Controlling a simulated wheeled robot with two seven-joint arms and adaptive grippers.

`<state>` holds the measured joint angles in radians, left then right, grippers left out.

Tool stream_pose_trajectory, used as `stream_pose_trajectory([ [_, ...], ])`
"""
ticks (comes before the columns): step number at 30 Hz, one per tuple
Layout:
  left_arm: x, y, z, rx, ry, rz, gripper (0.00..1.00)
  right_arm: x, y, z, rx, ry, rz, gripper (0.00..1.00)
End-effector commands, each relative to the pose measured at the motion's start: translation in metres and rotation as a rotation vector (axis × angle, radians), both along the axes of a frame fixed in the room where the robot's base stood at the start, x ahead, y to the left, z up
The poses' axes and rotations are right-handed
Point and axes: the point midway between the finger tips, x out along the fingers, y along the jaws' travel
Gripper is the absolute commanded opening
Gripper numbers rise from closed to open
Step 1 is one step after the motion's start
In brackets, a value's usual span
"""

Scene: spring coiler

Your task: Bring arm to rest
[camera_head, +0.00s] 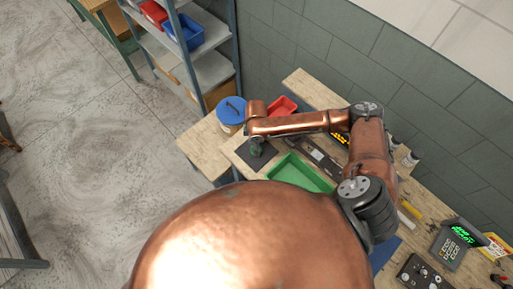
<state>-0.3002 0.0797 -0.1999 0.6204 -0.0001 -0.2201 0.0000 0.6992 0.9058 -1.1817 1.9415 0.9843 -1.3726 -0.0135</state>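My copper arm comes in from the right and reaches left over the workbench (235,160). I take it to be my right arm. Its wrist end is above the left end of the bench, over a black mat (253,156). A small dark greenish shape (257,148) shows just below the wrist, at the mat. I cannot tell whether it is my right gripper or a separate object. No fingers can be made out. My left arm and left gripper do not show. A large copper part of my own body fills the lower middle and hides much of the bench.
A green tray (300,173) lies below the forearm. A blue-lidded bucket (232,112) and a red bin (283,106) stand near the wrist. A lit device (458,241) and a control box (424,273) are at the right. A shelf (205,68) stands behind; the left floor is open.

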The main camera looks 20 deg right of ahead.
Motion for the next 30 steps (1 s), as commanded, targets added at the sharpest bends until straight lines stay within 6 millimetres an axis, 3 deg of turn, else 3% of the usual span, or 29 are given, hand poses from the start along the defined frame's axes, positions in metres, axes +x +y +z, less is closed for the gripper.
stream_pose_trajectory([
  [6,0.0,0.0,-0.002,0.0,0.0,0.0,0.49,0.001,0.0,0.048,0.001,-0.004,0.0,0.43],
  [13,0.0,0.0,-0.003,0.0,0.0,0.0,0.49,0.0,0.0,0.085,0.001,-0.001,0.0,0.43],
  [18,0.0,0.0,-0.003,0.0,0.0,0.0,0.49,0.0,-0.001,0.095,-0.001,0.0,-0.001,0.43],
  [30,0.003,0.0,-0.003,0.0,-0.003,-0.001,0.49,0.001,0.002,0.096,-0.001,0.001,0.004,0.43],
])
